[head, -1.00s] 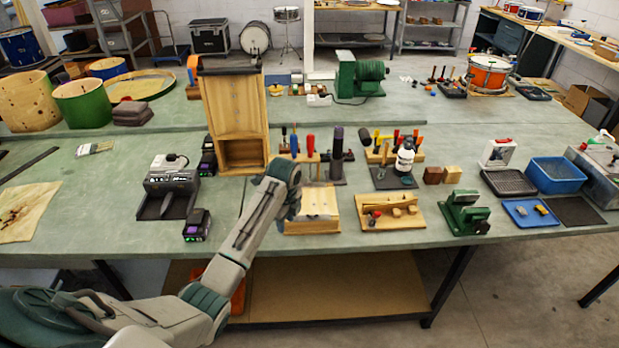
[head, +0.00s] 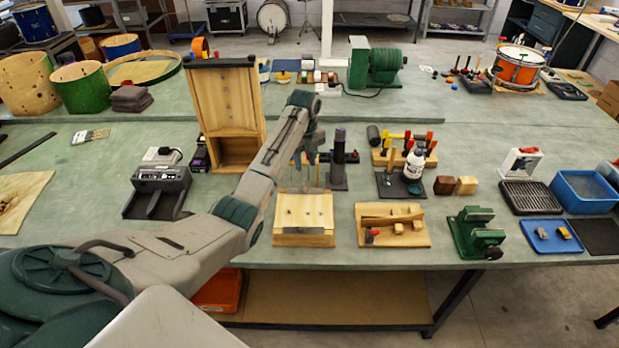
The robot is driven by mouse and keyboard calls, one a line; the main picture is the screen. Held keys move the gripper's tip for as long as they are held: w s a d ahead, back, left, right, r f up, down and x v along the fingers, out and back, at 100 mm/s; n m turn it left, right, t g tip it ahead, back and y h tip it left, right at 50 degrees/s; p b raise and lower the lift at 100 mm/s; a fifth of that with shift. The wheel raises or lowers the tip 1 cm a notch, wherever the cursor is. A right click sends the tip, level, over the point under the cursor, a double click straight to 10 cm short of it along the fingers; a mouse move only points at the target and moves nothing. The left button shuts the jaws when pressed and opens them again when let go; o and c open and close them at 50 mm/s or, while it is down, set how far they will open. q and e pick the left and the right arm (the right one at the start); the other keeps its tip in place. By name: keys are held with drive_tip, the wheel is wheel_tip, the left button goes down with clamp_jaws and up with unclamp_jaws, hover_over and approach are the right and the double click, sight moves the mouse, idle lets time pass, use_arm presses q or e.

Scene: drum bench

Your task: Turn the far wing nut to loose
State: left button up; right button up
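My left gripper (head: 312,166) hangs downward from the raised wrist, above the back of a small wooden box with a pale sloped top (head: 304,212). Its fingers are small and blend with the tool rack behind, so I cannot tell their opening. The box top bears a few tiny dark marks; I cannot make out a wing nut there for sure. To its right lies a wooden jig (head: 420,238) with light blocks, a bar and a small red-and-dark part. No wing nut is clearly recognisable. My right gripper is not in view.
An upright wooden board stand (head: 225,100) is left of my forearm. A black-and-grey device (head: 160,187) stands further left. A dark cylinder post (head: 339,160), a white bottle (head: 414,163) and a green vise (head: 476,232) stand to the right. Bare bench shows at the front edge.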

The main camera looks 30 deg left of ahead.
use_arm(q)
drive_tip(key=p, duration=0.2)
hover_over(305, 188)
drive_tip(key=f, duration=0.4)
drive_tip(key=shift+w+a+f, duration=0.1)
drive_tip(key=shift+a+f, duration=0.05)
drive_tip(key=shift+a, duration=0.1)
drive_tip(key=f, duration=0.3)
drive_tip(key=shift+w, duration=0.35)
drive_tip(key=shift+f+p, duration=0.3)
drive_tip(key=shift+f, duration=0.55)
drive_tip(key=c, duration=0.7)
clamp_jaws()
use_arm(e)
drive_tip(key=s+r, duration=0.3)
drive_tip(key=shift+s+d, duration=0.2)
